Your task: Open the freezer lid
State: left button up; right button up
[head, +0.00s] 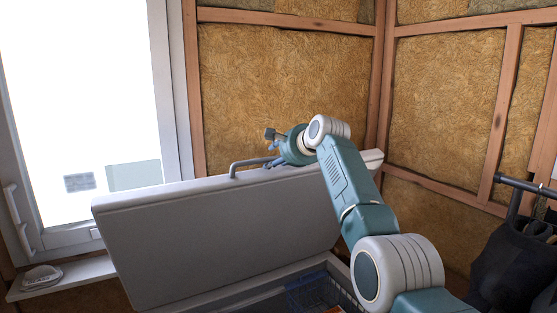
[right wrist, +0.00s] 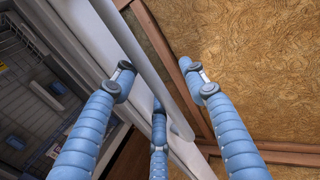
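The freezer lid (head: 215,235) is a large pale grey panel, tilted steeply up above the freezer (head: 285,295), whose inside shows below it. A grey bar handle (head: 240,165) sits on the lid's upper edge. My right gripper (head: 271,148) is at the right end of this handle. In the right wrist view, the blue fingers of my right gripper (right wrist: 160,88) are spread apart, with the handle (right wrist: 155,60) running between them. I see no finger clearly closed on the bar. My left gripper is not in view.
A bright window (head: 85,110) with a sill is at the left. Insulated walls with wooden studs (head: 380,75) stand behind the lid. A dark bag (head: 515,265) hangs at the right. Baskets (head: 310,290) show inside the freezer.

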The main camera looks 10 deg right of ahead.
jog(key=shift+a+r, duration=0.2)
jog(key=shift+r, duration=0.5)
jog(key=shift+s+r, duration=0.15)
jog(key=shift+s, duration=0.4)
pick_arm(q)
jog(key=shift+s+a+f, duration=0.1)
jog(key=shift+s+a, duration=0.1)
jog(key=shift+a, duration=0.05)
pick_arm(e)
jog(key=d+f+v, duration=0.1)
jog(key=v, duration=0.9)
jog(key=shift+s, duration=0.15)
jog(key=shift+s+r, duration=0.1)
